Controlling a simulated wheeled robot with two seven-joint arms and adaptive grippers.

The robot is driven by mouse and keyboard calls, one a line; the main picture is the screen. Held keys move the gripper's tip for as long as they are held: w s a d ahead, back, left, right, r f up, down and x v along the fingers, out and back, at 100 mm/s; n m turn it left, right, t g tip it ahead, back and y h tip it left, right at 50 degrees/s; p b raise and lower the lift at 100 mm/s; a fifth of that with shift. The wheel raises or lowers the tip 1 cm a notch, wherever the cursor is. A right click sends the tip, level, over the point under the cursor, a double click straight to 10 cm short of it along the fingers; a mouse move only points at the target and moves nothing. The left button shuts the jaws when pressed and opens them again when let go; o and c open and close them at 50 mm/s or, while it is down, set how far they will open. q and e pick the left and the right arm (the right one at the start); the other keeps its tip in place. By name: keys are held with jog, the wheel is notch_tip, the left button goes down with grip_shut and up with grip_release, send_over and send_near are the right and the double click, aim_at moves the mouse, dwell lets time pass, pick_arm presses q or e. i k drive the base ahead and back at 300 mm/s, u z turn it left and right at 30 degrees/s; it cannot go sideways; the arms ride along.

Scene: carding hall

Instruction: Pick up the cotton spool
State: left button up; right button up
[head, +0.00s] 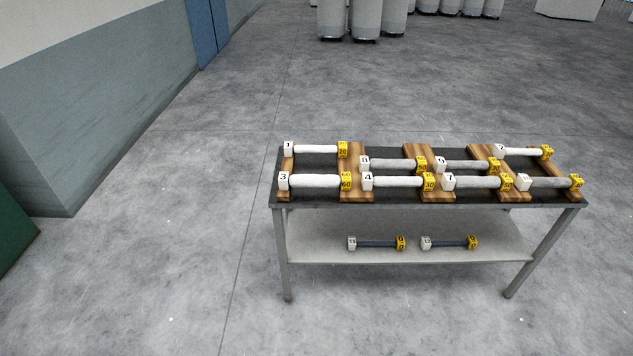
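Several cotton spools lie on a table (420,203) in the head view, each with a white numbered block at its left end and a yellow block at its right. A white spool marked 1 (316,149) lies at the back left, and one marked 3 (315,181) lies in front of it. A white spool marked 4 (397,181) is at the front middle. Which spool the task means cannot be told. Neither gripper is in view.
Wooden cradles (353,160) carry the spools. Two dark bars with end blocks (378,244) (450,243) lie on the lower shelf (330,225). Grey cylindrical cans (366,18) stand at the back. A wall (110,90) with a blue door (206,30) is left. The floor around the table is clear.

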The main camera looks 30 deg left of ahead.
aim_at(297, 181)
jog(key=z, duration=0.25)
jog(key=i, duration=1.6)
jog(key=u, duration=0.6)
